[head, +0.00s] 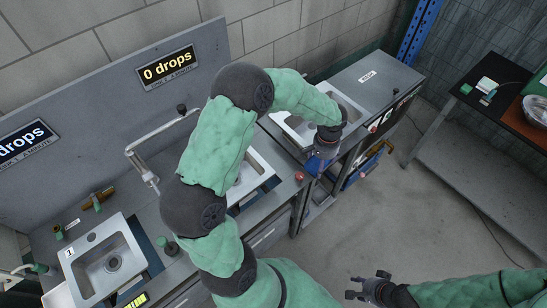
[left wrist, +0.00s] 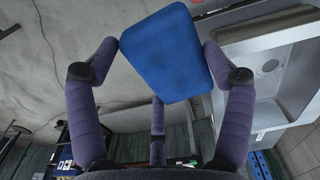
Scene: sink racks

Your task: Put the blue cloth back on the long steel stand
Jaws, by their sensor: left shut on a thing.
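The blue cloth (left wrist: 168,55) is a flat, stiff-looking panel between the fingers of my left gripper (left wrist: 160,75) in the left wrist view. The gripper is shut on it, and the cloth is held in the air above the floor, beside a sink. In the head view my left gripper (head: 322,158) hangs at the front edge of the right-hand steel sink unit, and only a little blue shows there. A long steel stand (head: 150,213) with sinks runs along the wall at left. My right gripper (head: 366,285) is open and empty above the floor at bottom right.
A steel sink (head: 103,264) is at lower left, and another (head: 297,128) lies behind my left gripper. A tap (head: 150,172) rises from the counter. A dark side table (head: 485,85) stands at right.

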